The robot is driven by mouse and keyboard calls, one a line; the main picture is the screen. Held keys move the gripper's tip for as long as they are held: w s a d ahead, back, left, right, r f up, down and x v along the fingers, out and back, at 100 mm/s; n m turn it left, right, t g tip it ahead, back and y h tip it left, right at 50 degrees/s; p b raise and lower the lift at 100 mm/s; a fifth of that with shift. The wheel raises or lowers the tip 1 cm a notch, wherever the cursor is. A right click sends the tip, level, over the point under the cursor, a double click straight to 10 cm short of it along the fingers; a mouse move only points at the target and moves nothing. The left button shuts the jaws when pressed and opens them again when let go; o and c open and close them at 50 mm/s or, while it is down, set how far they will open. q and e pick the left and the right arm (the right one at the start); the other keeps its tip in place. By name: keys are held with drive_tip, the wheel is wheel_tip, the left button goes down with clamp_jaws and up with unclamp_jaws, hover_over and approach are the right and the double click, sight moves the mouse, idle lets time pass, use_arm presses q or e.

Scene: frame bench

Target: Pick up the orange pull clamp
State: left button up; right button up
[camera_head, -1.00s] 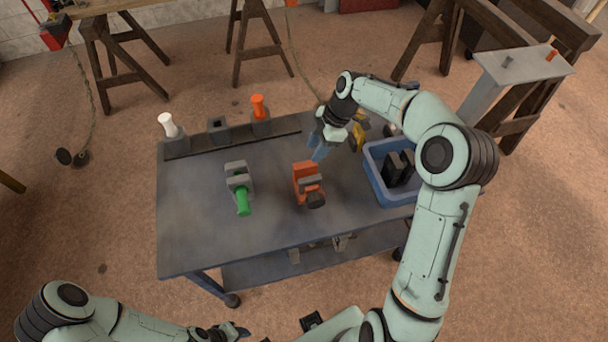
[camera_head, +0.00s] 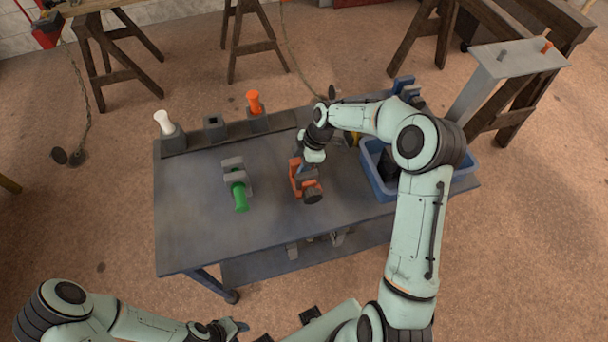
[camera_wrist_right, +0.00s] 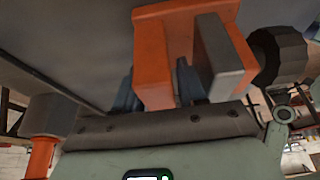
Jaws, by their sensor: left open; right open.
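The orange pull clamp (camera_head: 297,182), with a grey jaw and a black knob, lies on the dark bench (camera_head: 195,235) right of its middle. My right gripper (camera_head: 302,168) is open, low over the clamp's far side. In the right wrist view the clamp's orange body (camera_wrist_right: 152,62) fills the upper middle, with its grey plate and dark knob to the right. Bluish fingers (camera_wrist_right: 158,92) show on either side of the orange part; whether they touch it I cannot tell. My left gripper (camera_head: 235,327) is open and empty at the lower edge, off the bench.
A grey clamp with a green handle (camera_head: 239,195) lies left of the orange one. A back rail holds a white handle (camera_head: 164,123), an empty holder (camera_head: 214,128) and an orange handle (camera_head: 254,103). A blue bin (camera_head: 377,180) with dark items stands right. The bench's left front is clear.

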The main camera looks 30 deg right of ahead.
clamp_jaws()
drive_tip(key=shift+w+r, duration=0.1)
